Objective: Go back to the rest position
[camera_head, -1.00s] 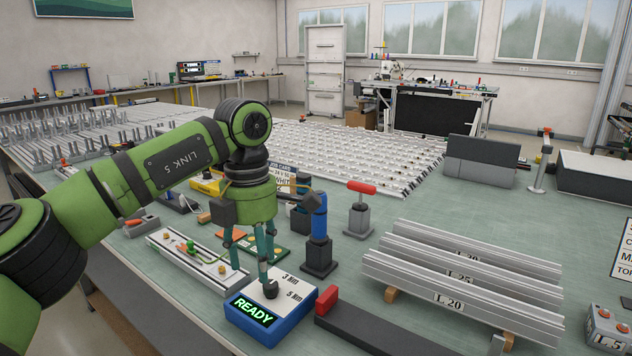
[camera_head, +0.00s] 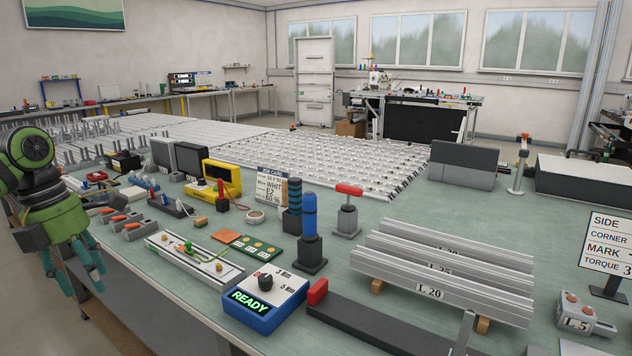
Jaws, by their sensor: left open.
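My left gripper (camera_head: 80,272) is at the left edge of the head view, with its fingers hanging down and apart. It is open and empty, in front of the table's near left edge. The green arm behind it is mostly cut off by the picture's edge. My right gripper is not in view. The blue box (camera_head: 264,303) with a black knob and a green READY display stands on the table, clear of the gripper.
The green table (camera_head: 390,216) holds an aluminium fixture (camera_head: 195,257), upright blue-handled tool (camera_head: 309,215), red-handled tool (camera_head: 347,212), stacked profiles (camera_head: 445,270) and a dark bar with a red end (camera_head: 380,325). Grey orange-topped blocks (camera_head: 125,225) lie nearest the gripper. Floor shows at lower left.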

